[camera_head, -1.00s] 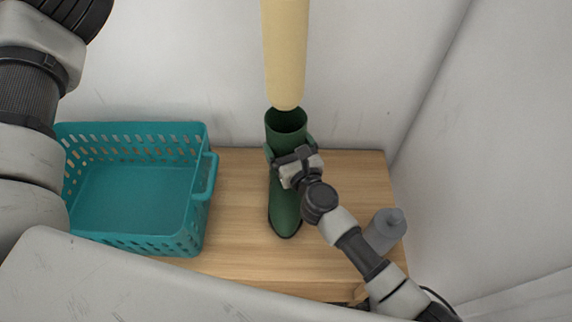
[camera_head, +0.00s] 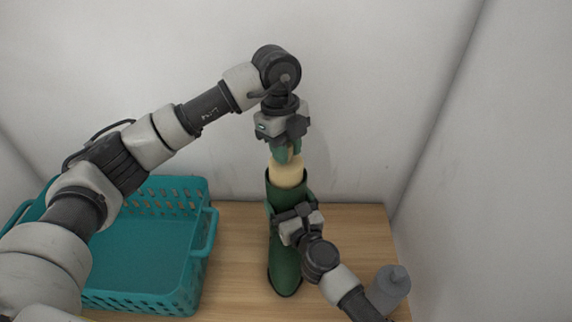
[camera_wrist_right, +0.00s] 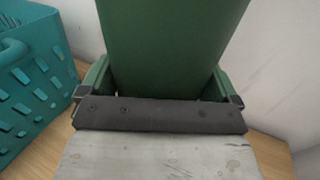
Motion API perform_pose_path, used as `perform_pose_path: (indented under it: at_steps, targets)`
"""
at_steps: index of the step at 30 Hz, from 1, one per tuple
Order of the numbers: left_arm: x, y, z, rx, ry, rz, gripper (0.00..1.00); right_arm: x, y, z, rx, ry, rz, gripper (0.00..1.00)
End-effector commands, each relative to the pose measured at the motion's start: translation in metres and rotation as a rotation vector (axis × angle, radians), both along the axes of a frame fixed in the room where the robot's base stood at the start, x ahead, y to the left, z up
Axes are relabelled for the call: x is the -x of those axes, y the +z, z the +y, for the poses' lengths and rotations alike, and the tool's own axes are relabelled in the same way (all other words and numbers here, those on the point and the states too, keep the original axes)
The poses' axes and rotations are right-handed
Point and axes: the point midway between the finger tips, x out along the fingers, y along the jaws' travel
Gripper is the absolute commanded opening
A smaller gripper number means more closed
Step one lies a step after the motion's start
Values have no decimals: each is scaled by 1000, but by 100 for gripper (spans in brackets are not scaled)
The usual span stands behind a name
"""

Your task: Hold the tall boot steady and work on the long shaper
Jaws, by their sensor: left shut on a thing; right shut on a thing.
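The boot shaft also fills the top of the right wrist view (camera_wrist_right: 172,45). My right gripper (camera_head: 287,211) is shut on the boot shaft below the rim, with one finger on each side of it. The pale yellow long shaper (camera_head: 287,171) sits in the boot's opening, and only its upper end shows; the rest is hidden inside the boot. My left gripper (camera_head: 287,152) is above the boot, pointing down, shut on the shaper's top end.
A teal perforated basket (camera_head: 206,238) stands left of the boot, and its side shows in the right wrist view (camera_wrist_right: 35,92). A grey bottle (camera_head: 390,288) stands at the right, close to my right arm. White walls close off the back and right.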

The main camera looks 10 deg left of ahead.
Motion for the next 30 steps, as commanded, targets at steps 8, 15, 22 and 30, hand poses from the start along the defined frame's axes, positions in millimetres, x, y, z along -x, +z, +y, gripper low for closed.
perform_pose_path:
  at_steps: [8,15,22,30]
  targets:
    - [0,-23,0,0,0,2,0,0,1,0,-1,0,0,77]
    - [0,-50,0,0,0,-1,0,0,1,0,-1,0,0,77]
    - [0,-50,0,0,0,-1,0,0,1,0,-1,0,0,77]
    - [0,-52,0,-1,0,-1,52,0,1,0,-1,0,0,77]
